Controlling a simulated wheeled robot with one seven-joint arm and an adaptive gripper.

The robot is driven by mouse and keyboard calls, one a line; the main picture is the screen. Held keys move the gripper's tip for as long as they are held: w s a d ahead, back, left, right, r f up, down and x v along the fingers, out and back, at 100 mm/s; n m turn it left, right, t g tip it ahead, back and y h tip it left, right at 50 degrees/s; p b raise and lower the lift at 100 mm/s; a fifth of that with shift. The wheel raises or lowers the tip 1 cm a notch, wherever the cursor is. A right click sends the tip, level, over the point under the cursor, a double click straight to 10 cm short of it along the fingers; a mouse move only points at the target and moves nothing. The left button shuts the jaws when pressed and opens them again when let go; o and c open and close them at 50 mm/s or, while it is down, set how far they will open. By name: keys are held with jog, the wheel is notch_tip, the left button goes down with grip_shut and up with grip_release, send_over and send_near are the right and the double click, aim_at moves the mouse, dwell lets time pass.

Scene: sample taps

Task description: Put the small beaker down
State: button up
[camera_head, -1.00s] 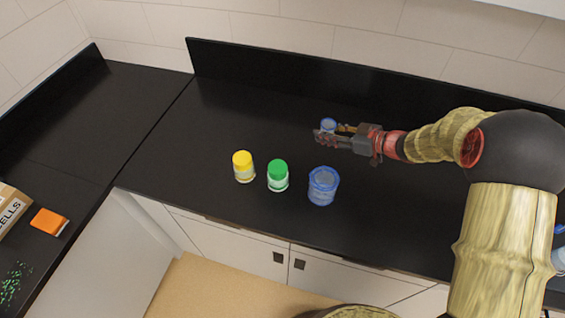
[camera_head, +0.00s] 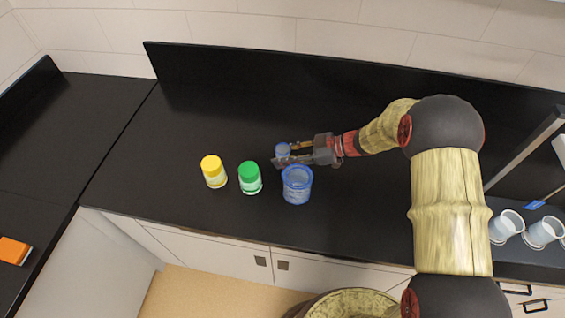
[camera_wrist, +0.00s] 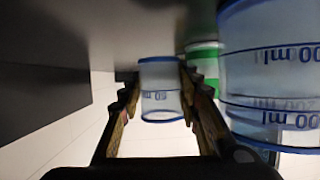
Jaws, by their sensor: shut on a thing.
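The small beaker (camera_head: 282,150) is clear with a blue rim. My gripper (camera_head: 288,156) is shut on it from the right. In the wrist view the small beaker (camera_wrist: 161,90) sits between the two fingers (camera_wrist: 160,100), which touch its sides. The head view does not clearly show whether its base touches the black counter or hangs just above it. The large blue-rimmed beaker (camera_head: 297,186) stands just in front of my gripper. It fills the right side of the wrist view (camera_wrist: 270,75).
The black counter (camera_head: 210,115) is clear behind and left of the small beaker. White cups (camera_head: 506,226) stand far right. A backsplash (camera_head: 320,80) runs behind.

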jog(key=shift+f+b, duration=0.3)
jog(key=shift+f, duration=1.15)
jog(key=shift+f, duration=0.15)
jog(key=o, duration=0.6)
jog(key=shift+c, duration=0.2)
